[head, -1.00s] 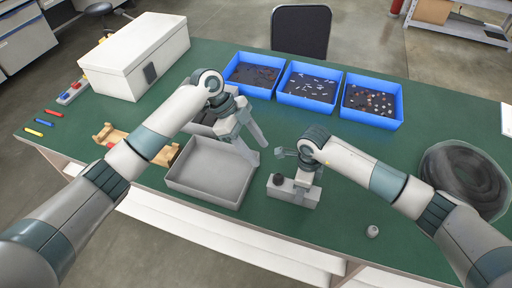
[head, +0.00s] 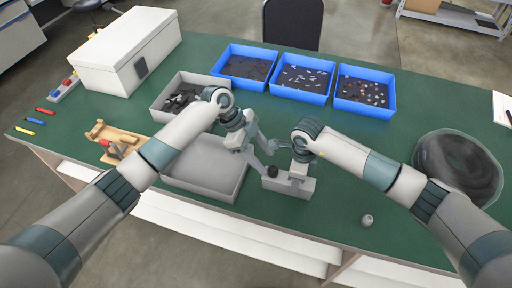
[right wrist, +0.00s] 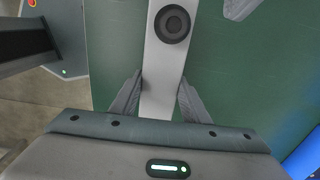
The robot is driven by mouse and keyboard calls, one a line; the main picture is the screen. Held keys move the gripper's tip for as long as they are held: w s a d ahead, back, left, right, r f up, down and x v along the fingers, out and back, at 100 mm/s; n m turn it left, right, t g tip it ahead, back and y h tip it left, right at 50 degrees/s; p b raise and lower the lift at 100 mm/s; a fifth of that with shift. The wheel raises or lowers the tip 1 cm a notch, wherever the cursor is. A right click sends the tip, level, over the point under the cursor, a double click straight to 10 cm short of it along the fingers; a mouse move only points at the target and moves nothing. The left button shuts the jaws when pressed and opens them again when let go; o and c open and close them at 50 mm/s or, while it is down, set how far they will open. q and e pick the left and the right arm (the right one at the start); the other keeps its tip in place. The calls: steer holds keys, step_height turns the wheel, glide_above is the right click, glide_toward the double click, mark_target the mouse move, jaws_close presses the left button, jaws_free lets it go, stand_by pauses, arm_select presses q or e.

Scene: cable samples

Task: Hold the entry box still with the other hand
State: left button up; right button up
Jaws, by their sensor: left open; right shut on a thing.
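The entry box, a small grey block (head: 297,187) with a round dark opening or fitting, sits on the green table at front centre. In the right wrist view the box (right wrist: 163,70) is a pale bar with a dark ring, between my right gripper's fingers (right wrist: 158,98). My right gripper (head: 299,172) is shut on the box from above.
An empty grey tray (head: 200,190) lies just left of the box; another grey tray (head: 160,107) holds dark parts. Three blue bins (head: 303,98) stand behind. A black cable coil (head: 458,170) lies right, a small grey cap (head: 367,220) in front. A white box (head: 100,80) stands back left.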

mark_target(273, 170)
arm_select(q)
steer(key=shift+x, duration=2.25)
steer(key=shift+c, duration=0.3)
